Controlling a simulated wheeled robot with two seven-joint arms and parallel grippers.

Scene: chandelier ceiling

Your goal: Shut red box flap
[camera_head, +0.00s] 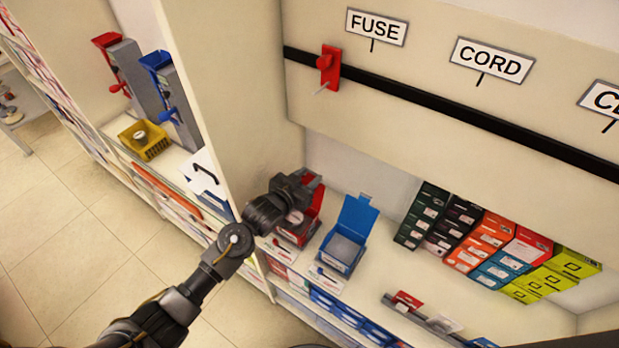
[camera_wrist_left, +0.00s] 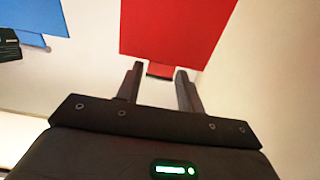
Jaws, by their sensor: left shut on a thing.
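The red box (camera_head: 297,232) stands on the shelf beside the cream upright panel, partly hidden by my left arm. Its red flap (camera_head: 318,201) stands up, partly behind my left gripper (camera_head: 309,183). In the left wrist view the red flap (camera_wrist_left: 178,28) is a large panel ahead of the fingers, with a small red tab (camera_wrist_left: 159,71) at its lower edge. My right gripper is not in view.
A blue box (camera_head: 343,250) with its flap up stands just right of the red box. Several coloured boxes (camera_head: 490,245) line the shelf further right. The cream upright panel (camera_head: 235,90) is close on the left. Some shelf surface is free between the blue box and the coloured boxes.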

